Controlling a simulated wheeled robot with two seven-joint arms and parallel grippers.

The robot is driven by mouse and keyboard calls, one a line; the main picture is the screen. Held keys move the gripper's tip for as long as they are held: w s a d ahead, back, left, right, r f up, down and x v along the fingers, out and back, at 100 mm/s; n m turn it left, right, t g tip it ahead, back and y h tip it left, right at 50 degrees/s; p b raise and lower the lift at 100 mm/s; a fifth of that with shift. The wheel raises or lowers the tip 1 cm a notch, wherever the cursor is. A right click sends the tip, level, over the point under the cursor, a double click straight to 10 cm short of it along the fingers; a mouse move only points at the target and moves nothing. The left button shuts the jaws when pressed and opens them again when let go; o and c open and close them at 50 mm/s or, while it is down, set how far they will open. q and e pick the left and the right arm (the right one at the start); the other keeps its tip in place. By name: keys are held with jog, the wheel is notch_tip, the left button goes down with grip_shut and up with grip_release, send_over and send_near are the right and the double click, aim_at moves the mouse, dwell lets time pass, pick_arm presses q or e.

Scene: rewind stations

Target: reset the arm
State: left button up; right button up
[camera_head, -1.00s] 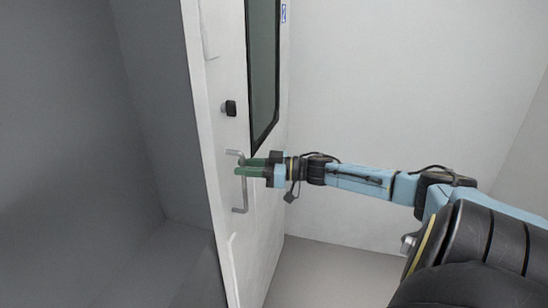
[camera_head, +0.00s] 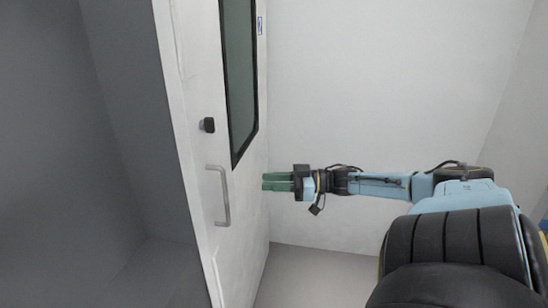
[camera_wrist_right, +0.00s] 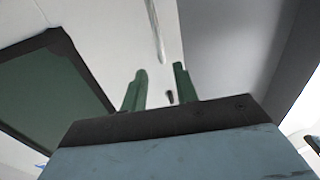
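My right gripper (camera_head: 278,182) has green fingers and reaches in from the right in the head view. Its fingertips are to the right of the grey door handle (camera_head: 223,197), apart from it. In the right wrist view the two fingers (camera_wrist_right: 157,85) are spread with a gap and nothing between them. The handle also shows in the wrist view (camera_wrist_right: 156,30), beyond the fingertips. The handle is on a white door (camera_head: 200,80) that stands open. My left gripper is not in view.
The door has a dark-framed window (camera_head: 239,75) and a black knob (camera_head: 207,125) above the handle. A dark grey space lies left of the door. A white wall (camera_head: 390,80) stands behind my right arm, with bare floor (camera_head: 320,275) below.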

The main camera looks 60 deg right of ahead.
jog(key=shift+s+d, duration=0.1)
jog(key=shift+s, duration=0.05)
dwell(0.5)
